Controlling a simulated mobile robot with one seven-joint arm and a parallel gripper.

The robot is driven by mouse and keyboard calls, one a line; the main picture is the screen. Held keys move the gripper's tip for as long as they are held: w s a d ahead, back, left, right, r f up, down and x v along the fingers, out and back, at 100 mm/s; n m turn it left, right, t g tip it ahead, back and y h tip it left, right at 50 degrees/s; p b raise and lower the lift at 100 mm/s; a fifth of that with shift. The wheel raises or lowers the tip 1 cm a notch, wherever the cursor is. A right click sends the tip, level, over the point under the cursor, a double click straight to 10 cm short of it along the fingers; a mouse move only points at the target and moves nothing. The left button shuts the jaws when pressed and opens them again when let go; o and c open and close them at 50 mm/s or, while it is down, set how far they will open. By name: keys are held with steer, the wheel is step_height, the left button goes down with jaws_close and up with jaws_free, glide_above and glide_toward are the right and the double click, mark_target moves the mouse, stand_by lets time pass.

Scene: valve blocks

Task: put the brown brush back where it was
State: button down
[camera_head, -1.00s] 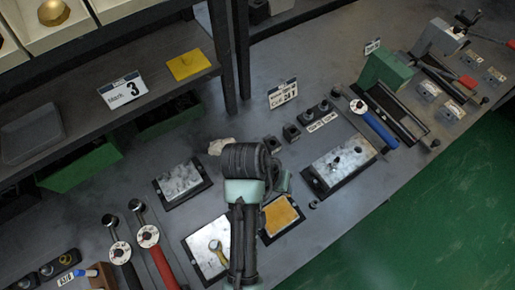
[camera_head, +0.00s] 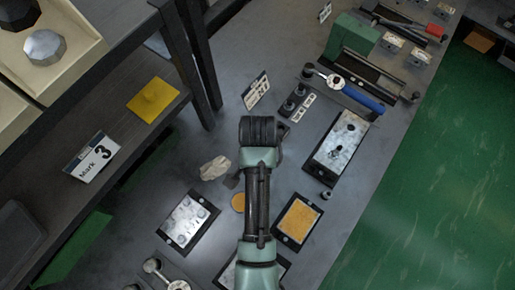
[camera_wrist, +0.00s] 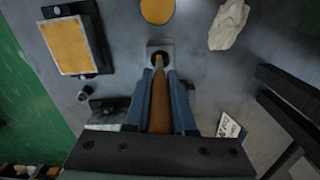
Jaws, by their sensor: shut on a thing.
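My gripper (camera_wrist: 160,88) shows in the wrist view with its two blue fingers shut on the brown brush (camera_wrist: 159,108). The brush lies lengthwise between the fingers, its narrow tip pointing up the picture. In the head view my arm covers the gripper, and I cannot make out the brush.
Near the holder are a yellow disc (camera_wrist: 157,9), a crumpled pale cloth (camera_wrist: 228,26) and an orange plate (camera_wrist: 66,46) on a dark base. A white card (camera_wrist: 231,129) stands right of the gripper. A dark block (camera_wrist: 106,108) is to the left.

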steer(key=shift+f, duration=2.65)
steer(key=shift+f, duration=0.1)
steer(key=c, duration=0.8)
jaws_free()
steer(key=shift+o, duration=0.2)
step_height(320, 180, up, 12)
steer(key=shift+r, duration=0.15)
